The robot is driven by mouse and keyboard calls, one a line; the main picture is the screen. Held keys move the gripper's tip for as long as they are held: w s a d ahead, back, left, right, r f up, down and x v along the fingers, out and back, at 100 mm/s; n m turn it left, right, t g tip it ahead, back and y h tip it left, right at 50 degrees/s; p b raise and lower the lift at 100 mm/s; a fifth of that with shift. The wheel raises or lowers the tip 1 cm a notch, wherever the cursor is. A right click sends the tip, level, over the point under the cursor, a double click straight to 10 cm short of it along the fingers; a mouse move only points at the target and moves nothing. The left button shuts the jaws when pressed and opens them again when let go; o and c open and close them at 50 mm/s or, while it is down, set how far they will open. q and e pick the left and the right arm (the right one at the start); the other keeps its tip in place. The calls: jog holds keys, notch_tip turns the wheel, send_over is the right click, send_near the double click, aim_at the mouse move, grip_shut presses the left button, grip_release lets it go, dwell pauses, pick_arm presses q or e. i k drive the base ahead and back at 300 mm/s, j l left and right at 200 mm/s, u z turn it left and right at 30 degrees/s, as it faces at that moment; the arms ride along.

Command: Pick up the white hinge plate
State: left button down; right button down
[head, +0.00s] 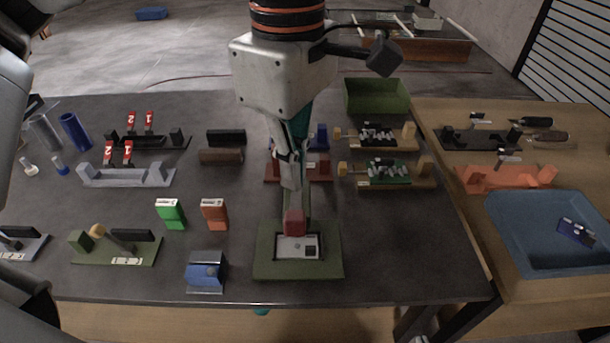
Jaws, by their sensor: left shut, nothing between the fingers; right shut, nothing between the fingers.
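A whitish-grey plate with a raised block at each end (127,176) lies on the left half of the dark table. It looks like the white hinge plate, though I cannot be sure. Another flat white plate (284,248) with a dark square lies in the olive frame (266,267) at the front centre. My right gripper (291,183) points down over the table centre, shut and empty, behind a red block (294,222) at that frame.
Green (171,213) and orange (214,213) blocks and a blue part (206,272) lie between the plates. Fixtures with raised parts stand around them. A green bin (376,97) is at the back right. A blue tray (510,258) is on the wooden table at right.

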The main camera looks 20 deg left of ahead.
aim_at(297, 243)
jog(key=k, duration=1)
